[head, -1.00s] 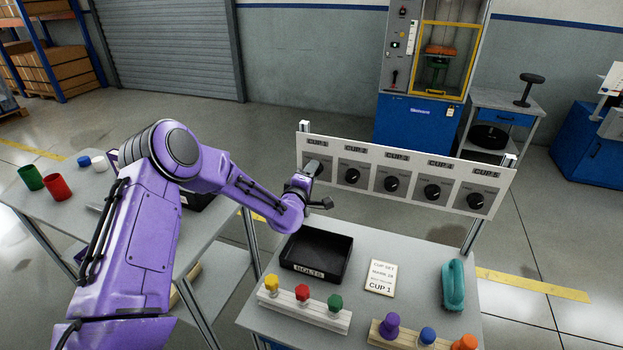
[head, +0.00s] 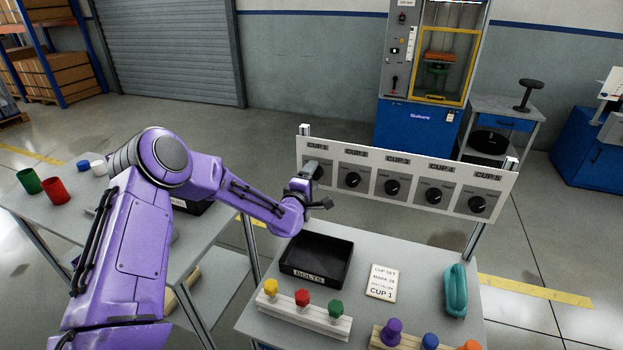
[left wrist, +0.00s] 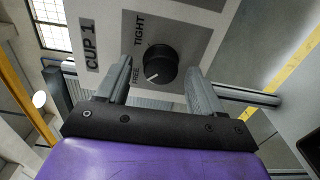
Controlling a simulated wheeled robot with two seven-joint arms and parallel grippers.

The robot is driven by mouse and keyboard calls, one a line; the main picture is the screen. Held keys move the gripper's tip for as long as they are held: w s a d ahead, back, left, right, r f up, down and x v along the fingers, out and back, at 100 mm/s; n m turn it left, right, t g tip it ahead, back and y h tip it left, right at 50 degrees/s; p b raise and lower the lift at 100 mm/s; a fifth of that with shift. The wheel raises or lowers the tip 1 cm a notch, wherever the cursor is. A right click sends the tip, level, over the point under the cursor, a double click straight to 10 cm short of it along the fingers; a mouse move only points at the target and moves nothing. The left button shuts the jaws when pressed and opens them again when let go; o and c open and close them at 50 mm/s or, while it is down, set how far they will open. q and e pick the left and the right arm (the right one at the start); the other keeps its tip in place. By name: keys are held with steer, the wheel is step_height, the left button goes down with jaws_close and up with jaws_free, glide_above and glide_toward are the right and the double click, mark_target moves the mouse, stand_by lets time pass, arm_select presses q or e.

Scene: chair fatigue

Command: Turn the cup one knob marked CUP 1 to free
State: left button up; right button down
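The CUP 1 knob (left wrist: 160,64) is black and round with a white pointer line, on a grey plate marked TIGHT and FREE. In the left wrist view its pointer points to the lower left, toward the FREE lettering. My left gripper (left wrist: 158,72) is open, with one finger on each side of the knob and visible gaps to both. I cannot tell whether the fingertips reach past the knob's face. In the head view my left gripper (head: 312,187) is at the left end of the white panel (head: 408,206) and hides much of the CUP 1 knob. My right gripper is not in view.
Several more cup knobs, such as the CUP 2 knob (head: 352,180), run along the panel to the right. Below are a black BOLTS tray (head: 317,279), a CUP 1 card (head: 382,282), a teal handle-shaped object (head: 455,289) and racks of coloured pegs (head: 303,313).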

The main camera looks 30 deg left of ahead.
arm_select(q)
steer(key=b+v, duration=0.1)
steer(key=v, duration=0.9)
steer(key=shift+s+b, duration=0.25)
steer(key=shift+b, duration=0.05)
steer(key=shift+r, duration=0.1)
